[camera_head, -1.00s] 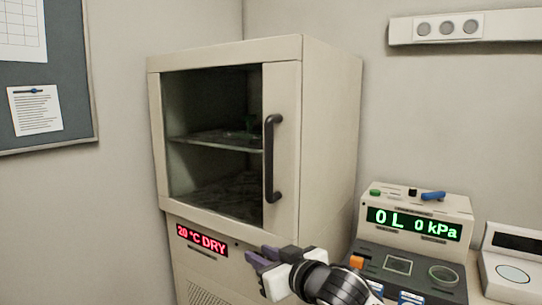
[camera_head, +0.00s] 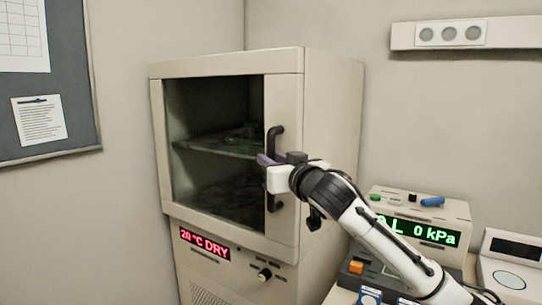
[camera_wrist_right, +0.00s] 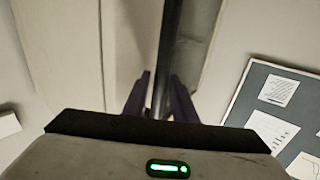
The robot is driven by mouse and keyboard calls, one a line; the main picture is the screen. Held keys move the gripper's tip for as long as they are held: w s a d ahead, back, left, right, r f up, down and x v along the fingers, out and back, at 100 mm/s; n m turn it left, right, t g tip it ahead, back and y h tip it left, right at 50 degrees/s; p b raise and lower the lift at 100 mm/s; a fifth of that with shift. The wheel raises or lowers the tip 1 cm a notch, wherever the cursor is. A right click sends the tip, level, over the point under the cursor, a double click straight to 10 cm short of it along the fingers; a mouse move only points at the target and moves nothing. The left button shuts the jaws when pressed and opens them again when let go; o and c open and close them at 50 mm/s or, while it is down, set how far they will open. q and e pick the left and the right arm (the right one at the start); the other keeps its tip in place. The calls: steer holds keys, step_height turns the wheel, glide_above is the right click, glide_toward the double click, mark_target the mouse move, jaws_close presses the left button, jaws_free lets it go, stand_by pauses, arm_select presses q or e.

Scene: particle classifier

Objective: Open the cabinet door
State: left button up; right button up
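The beige cabinet (camera_head: 333,120) stands against the back wall. Its door (camera_head: 285,90) is shut and has a dark window and a black vertical bar handle (camera_head: 276,133). My right gripper (camera_head: 266,160) is at the middle of the handle and hides part of it. In the right wrist view, the handle (camera_wrist_right: 168,45) runs between the two purple fingers of the right gripper (camera_wrist_right: 160,95). The fingers stand apart on either side of the bar, with a gap visible at the left one. My left gripper is not in view.
Below the door is a red "20 °C DRY" display (camera_head: 205,244) with a knob (camera_head: 264,274). A device with a green display (camera_head: 420,229) stands at the right, under my right forearm. A pinboard (camera_head: 75,75) hangs at the left. The space before the door's left side looks clear.

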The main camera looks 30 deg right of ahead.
steer(key=shift+w, duration=0.5)
steer(key=shift+c, duration=0.3)
jaws_close()
